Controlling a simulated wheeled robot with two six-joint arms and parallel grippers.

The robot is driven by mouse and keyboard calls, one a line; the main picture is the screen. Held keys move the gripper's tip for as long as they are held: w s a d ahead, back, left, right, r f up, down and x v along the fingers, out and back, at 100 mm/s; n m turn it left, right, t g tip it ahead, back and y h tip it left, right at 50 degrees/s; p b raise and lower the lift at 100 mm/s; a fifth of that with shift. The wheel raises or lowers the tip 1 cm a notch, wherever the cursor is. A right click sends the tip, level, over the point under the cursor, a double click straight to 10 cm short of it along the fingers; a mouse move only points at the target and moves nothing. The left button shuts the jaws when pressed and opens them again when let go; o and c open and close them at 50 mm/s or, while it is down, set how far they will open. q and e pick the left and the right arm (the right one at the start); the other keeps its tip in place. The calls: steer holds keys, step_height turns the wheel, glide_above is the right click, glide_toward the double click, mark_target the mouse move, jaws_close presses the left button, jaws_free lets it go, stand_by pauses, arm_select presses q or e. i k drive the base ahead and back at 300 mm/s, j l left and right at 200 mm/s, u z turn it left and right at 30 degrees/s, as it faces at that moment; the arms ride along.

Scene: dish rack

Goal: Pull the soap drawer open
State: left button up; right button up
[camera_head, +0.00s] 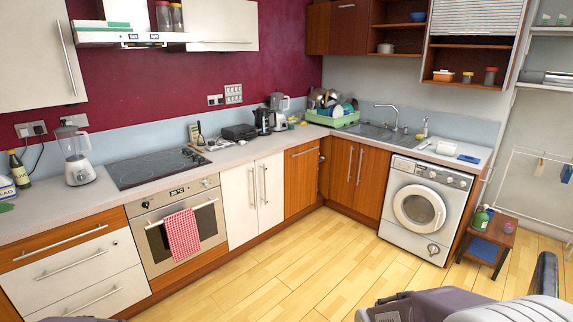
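The white washing machine (387,228) stands under the right end of the counter, its round glass door closed. The soap drawer (403,165) is at the upper left of its front, left of the control knobs, and looks flush with the panel. Its handle is too small to make out. Grey and dark parts of my own body show at the bottom right, well in front of the machine. I see no gripper fingers of either arm, and nothing of mine touches the machine.
The wooden floor (300,262) before the machine is clear. A low wooden stand (497,234) with a green bottle (480,218) is right of the machine. A drying rack (535,185) stands farther right. A red checked towel (182,234) hangs on the oven at left.

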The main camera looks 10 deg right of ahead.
mark_target(408, 167)
steer(key=i+z, duration=0.35)
steer(key=i+j+z, duration=0.1)
steer(key=i+z, duration=0.25)
steer(key=i+j+z, duration=0.2)
steer(key=i+z, duration=0.15)
steer(key=i+l+z, duration=0.1)
steer(key=i+z, duration=0.15)
steer(key=i, duration=0.45)
steer(key=i+z, duration=0.25)
steer(key=i, duration=0.5)
steer(key=i+u, duration=0.25)
steer(key=i, duration=0.3)
steer(key=i+u, duration=0.25)
steer(key=i, duration=0.3)
steer(key=i+l+u, duration=0.2)
steer(key=i, duration=0.35)
steer(key=i+l+u, duration=0.25)
steer(key=i, duration=0.3)
